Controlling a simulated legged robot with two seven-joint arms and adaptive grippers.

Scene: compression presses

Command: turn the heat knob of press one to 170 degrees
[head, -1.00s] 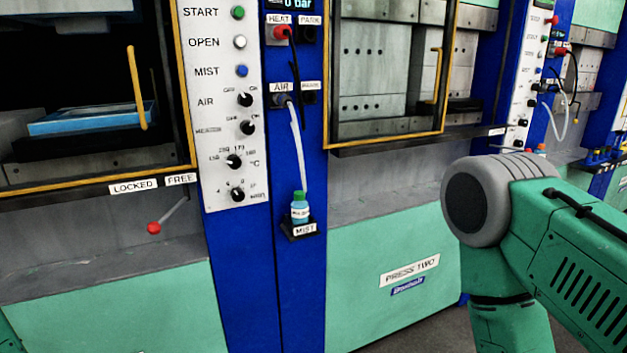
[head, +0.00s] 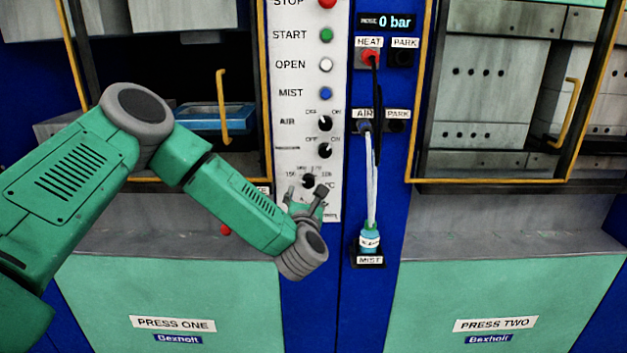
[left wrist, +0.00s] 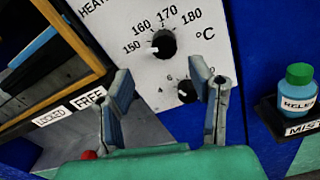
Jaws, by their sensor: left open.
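The heat knob (head: 309,181) is a black dial on the white control panel of press one, below the AIR and HEATING knobs. In the left wrist view the heat knob (left wrist: 162,45) has marks 150, 160, 170 and 180 °C around it. Its white pointer faces left, near the 150 mark. My left gripper (head: 306,194) is in front of the panel just below the knob. In the left wrist view the open left gripper (left wrist: 163,76) has its fingers apart, with nothing held between them. My right gripper is out of view.
A lower black knob (left wrist: 187,92) shows between the fingers. A mist bottle (head: 370,239) and the HEAT and AIR plugs are on the blue post to the right. The red-tipped LOCKED/FREE lever (head: 225,230) is below the left press opening.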

